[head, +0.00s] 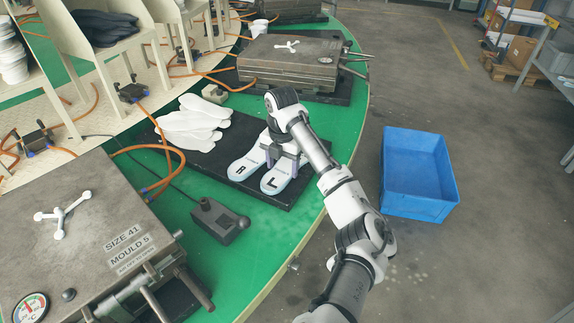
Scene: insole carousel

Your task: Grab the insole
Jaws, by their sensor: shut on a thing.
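Two light-coloured insoles with pale blue edges lie side by side on a black mat (215,158) on the green carousel. The left one is the insole marked R (241,168); the right one is the insole marked L (276,181). My gripper (284,157) reaches in from the right, pointing down, with its fingers on either side of the L insole's far part. It is shut on the L insole, whose far end is partly hidden by the gripper. The R insole's far end lies close beside the left finger. I cannot tell whether the L insole is clear of the mat.
A pile of plain white insoles (194,121) lies on the mat to the left. A metal mould (85,235) stands front left, another mould (290,62) behind. A control box with a lever (218,222) sits in front of the mat. A blue crate (418,206) is on the floor at right.

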